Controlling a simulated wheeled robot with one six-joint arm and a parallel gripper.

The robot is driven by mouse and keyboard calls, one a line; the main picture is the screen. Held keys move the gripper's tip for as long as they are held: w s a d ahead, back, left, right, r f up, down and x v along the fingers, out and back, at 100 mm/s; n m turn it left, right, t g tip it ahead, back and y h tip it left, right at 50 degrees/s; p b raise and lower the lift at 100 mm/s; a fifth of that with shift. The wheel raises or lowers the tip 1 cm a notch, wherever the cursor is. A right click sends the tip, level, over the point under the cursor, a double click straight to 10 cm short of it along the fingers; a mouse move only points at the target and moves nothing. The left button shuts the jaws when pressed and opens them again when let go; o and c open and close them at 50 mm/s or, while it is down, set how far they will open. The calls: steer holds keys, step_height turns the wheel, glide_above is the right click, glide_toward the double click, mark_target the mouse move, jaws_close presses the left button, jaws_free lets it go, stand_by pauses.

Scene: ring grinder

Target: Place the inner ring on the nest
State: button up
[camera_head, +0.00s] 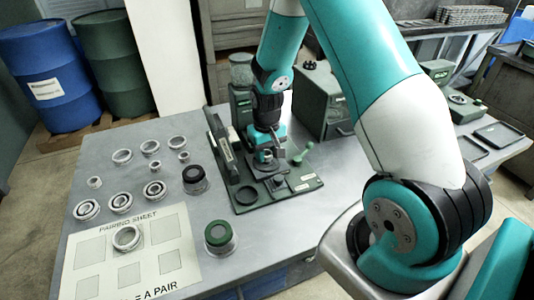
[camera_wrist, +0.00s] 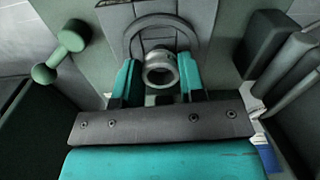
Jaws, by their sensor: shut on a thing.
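The inner ring (camera_wrist: 159,57) is a small, thick metal ring, seen in the wrist view with its bore facing the camera. My gripper (camera_wrist: 160,76) is shut on it, one teal fingertip at each side. In the head view my gripper (camera_head: 268,155) is over the back part of the grinder's dark green base plate (camera_head: 306,186). Behind the ring in the wrist view is a dark round-edged fixture part (camera_wrist: 192,30), which may be the nest. I cannot tell whether the ring touches it.
A green ball-ended lever (camera_wrist: 58,54) stands close on the left in the wrist view. A dark green upright (camera_head: 219,140) stands left of my gripper. Several loose rings, two round gauges and the pairing sheet (camera_head: 187,262) lie on the table's left.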

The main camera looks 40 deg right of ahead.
steer(key=shift+f, duration=0.6)
steer(key=shift+f, duration=0.1)
steer(key=o, duration=0.9)
steer(key=shift+o, duration=0.2)
step_height(320, 180, up, 11)
steer(key=b, duration=0.2)
steer(key=s+a+r+n+y, duration=0.1)
steer(key=s+a+r+n, duration=0.1)
steer(key=s+a+r, duration=0.3)
steer(key=s+a+r+n+y, duration=0.1)
steer(key=a+r, duration=0.2)
steer(key=a, duration=0.3)
steer(key=s+a+r+n+y, duration=0.1)
steer(key=s+a+r+n, duration=0.2)
steer(key=s+a, duration=0.2)
steer(key=s+a+r+n+y, duration=0.1)
steer(key=s+a+r+n, duration=0.1)
steer(key=s+a, duration=0.4)
steer(key=s+n, duration=0.1)
steer(key=s, duration=0.4)
steer(key=shift+a+r, duration=0.2)
steer(key=shift+r, duration=0.2)
